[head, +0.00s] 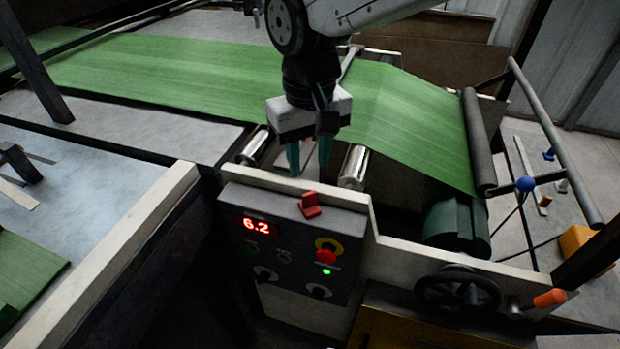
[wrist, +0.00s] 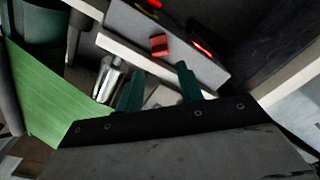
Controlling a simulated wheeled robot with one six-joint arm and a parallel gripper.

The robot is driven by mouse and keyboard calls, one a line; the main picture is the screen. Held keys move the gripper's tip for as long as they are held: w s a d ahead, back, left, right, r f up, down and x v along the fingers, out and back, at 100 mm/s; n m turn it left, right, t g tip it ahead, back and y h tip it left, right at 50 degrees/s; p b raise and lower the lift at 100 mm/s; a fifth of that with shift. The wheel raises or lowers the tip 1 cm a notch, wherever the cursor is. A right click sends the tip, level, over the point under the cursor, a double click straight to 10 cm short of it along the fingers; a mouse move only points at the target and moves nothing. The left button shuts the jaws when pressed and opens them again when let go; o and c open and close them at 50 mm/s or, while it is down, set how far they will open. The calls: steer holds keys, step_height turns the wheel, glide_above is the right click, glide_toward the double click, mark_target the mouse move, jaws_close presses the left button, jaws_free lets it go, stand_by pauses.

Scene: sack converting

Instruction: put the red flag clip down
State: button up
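The red flag clip (head: 310,205) rests on the top edge of the grey control box (head: 290,240), just right of the box's middle. It also shows in the wrist view (wrist: 160,45), beyond the fingertips and roughly in line with the gap between them. My gripper (head: 309,160) has teal fingers pointing down, above and behind the box. The fingers stand apart with nothing between them, as the wrist view of my gripper (wrist: 160,78) also shows. The clip is apart from the fingers.
The green woven web (head: 190,62) runs behind my gripper and down over a dark roller (head: 478,140). Shiny rollers (head: 353,167) lie close to the fingers. The box front has a red 6.2 display (head: 256,225) and a red stop button (head: 325,255). A handwheel (head: 457,288) is at lower right.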

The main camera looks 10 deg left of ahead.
steer(key=s+d+r+m, duration=0.1)
steer(key=d+r+m, duration=0.15)
steer(key=d, duration=0.85)
steer(key=d+r+m, duration=0.1)
steer(key=d+r, duration=0.3)
steer(key=d, duration=0.7)
steer(key=s+d+f+m, duration=0.1)
steer(key=s+d+m, duration=0.1)
steer(key=s+d, duration=0.3)
steer(key=s+d+f+m+t, duration=0.1)
steer(key=s+d+f+m, duration=0.1)
steer(key=s+d, duration=0.4)
steer(key=d, duration=0.3)
steer(key=shift+s+d, duration=0.3)
steer(key=shift+d, duration=0.05)
steer(key=shift+f+m, duration=0.1)
steer(key=shift+m, duration=0.15)
